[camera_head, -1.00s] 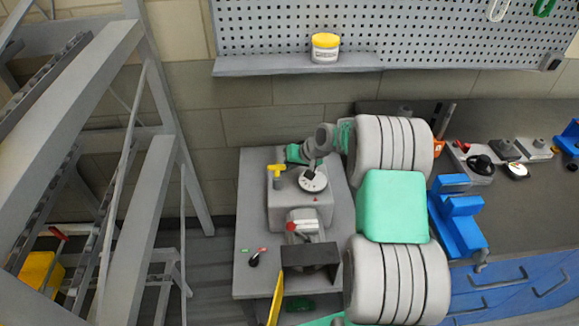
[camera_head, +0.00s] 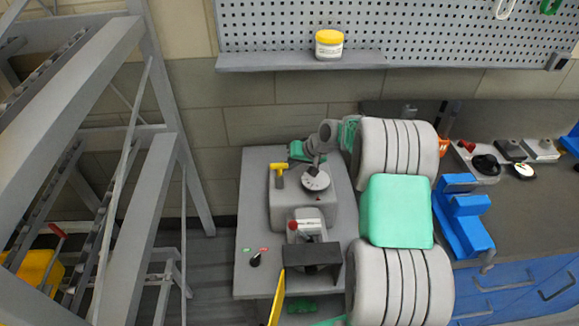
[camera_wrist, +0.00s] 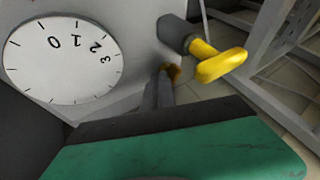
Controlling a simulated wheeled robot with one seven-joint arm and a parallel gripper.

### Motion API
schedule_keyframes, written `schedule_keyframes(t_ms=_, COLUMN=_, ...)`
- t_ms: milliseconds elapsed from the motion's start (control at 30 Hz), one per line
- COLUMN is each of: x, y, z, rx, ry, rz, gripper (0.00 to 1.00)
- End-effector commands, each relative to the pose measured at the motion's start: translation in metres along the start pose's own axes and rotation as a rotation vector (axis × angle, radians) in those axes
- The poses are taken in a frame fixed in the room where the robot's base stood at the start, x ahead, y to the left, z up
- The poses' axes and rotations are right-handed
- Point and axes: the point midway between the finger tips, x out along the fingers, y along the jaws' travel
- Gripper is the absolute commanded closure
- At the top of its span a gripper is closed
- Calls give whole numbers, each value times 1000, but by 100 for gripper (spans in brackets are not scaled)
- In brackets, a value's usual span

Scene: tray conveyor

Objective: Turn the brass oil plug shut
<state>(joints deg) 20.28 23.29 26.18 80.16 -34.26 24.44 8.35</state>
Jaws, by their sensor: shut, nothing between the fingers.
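A small brass-brown plug (camera_wrist: 174,72) shows in the wrist view on the side of the grey machine housing, just beyond my fingertips and partly hidden by them. My gripper (camera_wrist: 162,80) is shut and empty, with its tips close to the plug; I cannot tell whether they touch it. In the head view my gripper (camera_head: 315,164) is at the machine's top, by the white dial (camera_head: 316,181), and the plug cannot be made out. The dial also shows at the left of the wrist view (camera_wrist: 62,60), with numbers and tick marks.
A yellow T-handle (camera_wrist: 222,66) on a dark stem sticks out right of the plug; it stands left of the dial in the head view (camera_head: 279,169). A grey frame (camera_head: 150,170) stands left, a blue vise (camera_head: 462,215) right.

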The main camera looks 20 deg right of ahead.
Motion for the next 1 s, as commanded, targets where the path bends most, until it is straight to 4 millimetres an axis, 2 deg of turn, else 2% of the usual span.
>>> schedule_keyframes(t_ms=267, x=-2, y=2, z=1, rx=0, ry=0, rz=0, gripper=100)
schedule_keyframes(t_ms=467, x=-16, y=20, z=10, rx=-6, ry=-3, rz=-4, gripper=100)
schedule_keyframes(t_ms=800, x=-93, y=6, z=22, rx=-8, ry=0, rz=-2, gripper=100)
schedule_keyframes(t_ms=1000, x=-113, y=1, z=25, rx=-7, ry=-3, rz=-3, gripper=100)
